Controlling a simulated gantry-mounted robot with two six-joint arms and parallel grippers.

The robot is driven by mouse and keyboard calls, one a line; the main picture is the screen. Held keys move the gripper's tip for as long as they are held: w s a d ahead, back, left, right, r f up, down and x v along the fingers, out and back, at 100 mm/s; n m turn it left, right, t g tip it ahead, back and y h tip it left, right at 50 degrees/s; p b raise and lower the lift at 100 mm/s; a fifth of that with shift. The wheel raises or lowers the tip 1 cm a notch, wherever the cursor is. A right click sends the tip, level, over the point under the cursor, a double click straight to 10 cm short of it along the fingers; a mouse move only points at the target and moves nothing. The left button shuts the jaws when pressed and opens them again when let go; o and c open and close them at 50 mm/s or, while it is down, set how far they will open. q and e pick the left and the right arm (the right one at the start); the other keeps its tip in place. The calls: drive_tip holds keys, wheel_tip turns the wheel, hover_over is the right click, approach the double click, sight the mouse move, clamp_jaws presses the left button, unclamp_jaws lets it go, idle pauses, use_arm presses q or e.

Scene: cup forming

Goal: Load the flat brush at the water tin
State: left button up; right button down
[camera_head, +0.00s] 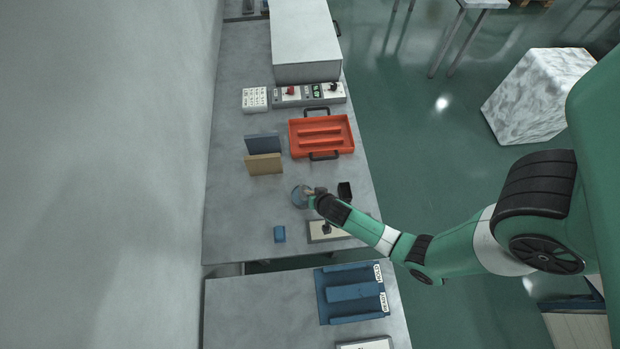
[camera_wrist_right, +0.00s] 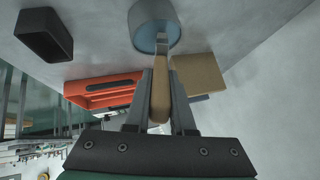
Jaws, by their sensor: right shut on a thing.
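In the head view the tin (camera_head: 299,197) stands on the grey table, just left of my right gripper (camera_head: 313,194). The gripper hides most of the brush there. My left gripper is not in view.
An orange tray (camera_head: 346,148) with black handles, a tan block (camera_head: 265,164) and a blue-grey block (camera_head: 262,142) stand behind the tin. A dark open box (camera_head: 345,190) is at the right. A small blue block (camera_head: 279,234) is in front. The table's left side is clear.

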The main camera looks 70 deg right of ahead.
drive_tip(key=shift+s+f, duration=0.1)
wheel_tip(320, 180, up, 7)
drive_tip(key=p, duration=0.6)
idle(0.3)
